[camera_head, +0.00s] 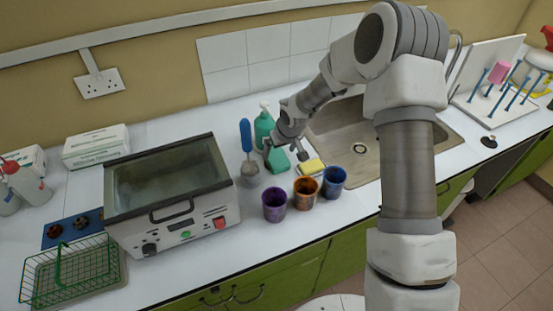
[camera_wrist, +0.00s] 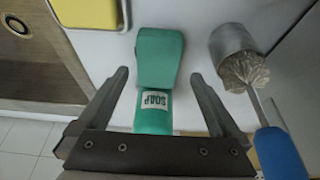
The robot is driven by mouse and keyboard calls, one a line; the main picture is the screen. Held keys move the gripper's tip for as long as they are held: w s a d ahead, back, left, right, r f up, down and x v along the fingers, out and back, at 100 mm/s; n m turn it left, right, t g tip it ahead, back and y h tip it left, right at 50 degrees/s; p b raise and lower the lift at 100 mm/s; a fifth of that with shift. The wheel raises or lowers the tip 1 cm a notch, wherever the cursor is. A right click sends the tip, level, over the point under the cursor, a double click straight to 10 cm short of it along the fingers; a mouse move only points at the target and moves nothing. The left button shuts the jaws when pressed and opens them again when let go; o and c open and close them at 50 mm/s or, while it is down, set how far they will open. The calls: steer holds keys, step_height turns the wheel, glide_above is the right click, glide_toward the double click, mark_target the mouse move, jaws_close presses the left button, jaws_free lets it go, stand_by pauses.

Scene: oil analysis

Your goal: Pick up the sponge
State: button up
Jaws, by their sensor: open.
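A teal soap bottle (camera_wrist: 153,116) with a white label stands behind this block (camera_head: 263,126). My gripper (camera_wrist: 166,72) is open and empty, above the teal block, which appears between and beyond its fingers. The yellow sponge is outside the fingers.
A blue-handled brush in a grey holder (camera_head: 249,170) stands to the left. Purple (camera_head: 274,205), orange (camera_head: 306,192) and blue (camera_head: 333,182) cups stand in front. The sink (camera_head: 342,130) is behind on the right. A water bath (camera_head: 170,195) stands at left.

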mark_target(277, 157)
steer(key=shift+d+p+x, duration=0.2)
steer(key=shift+p+x, duration=0.15)
steer(key=shift+x, duration=2)
steer(key=shift+s+f, duration=0.1)
steer(key=shift+s, duration=0.05)
steer(key=c, duration=1.3)
steer(key=shift+r, duration=0.8)
step_height(277, 157, up, 3)
steer(key=shift+f+b, duration=0.15)
steer(key=shift+b, duration=0.2)
steer(key=d+r, duration=0.2)
steer(key=d, duration=0.2)
steer(key=s+d+r, duration=0.1)
steer(key=d+r, duration=0.1)
steer(key=d, duration=0.1)
steer(key=d+r, duration=0.2)
steer(key=d, duration=0.2)
steer(key=shift+s+d+r, duration=0.3)
steer(key=shift+s+r, duration=0.05)
